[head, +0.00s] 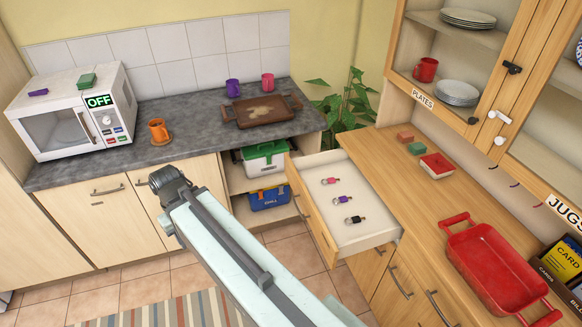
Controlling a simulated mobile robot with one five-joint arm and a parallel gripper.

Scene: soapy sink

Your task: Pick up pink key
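The pink key (331,181) lies flat in the open white-lined drawer (377,236) at the right of centre. It is the farthest back of three small keys there. A purple key (343,199) lies just in front of it, and a black key (355,219) lies nearest the drawer's front right corner. The keys lie apart from one another, and nothing covers the pink one. My pale blue arm link rises from the bottom edge towards the left and ends in a dark joint, left of the drawer. I cannot see my gripper's fingers.
A red baking dish (492,265) and a small red tray (437,166) stand on the wooden counter (405,187) right of the drawer. The open drawer juts out over the tiled floor. An open cupboard with a green box (264,158) and a blue box (270,198) is behind it.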

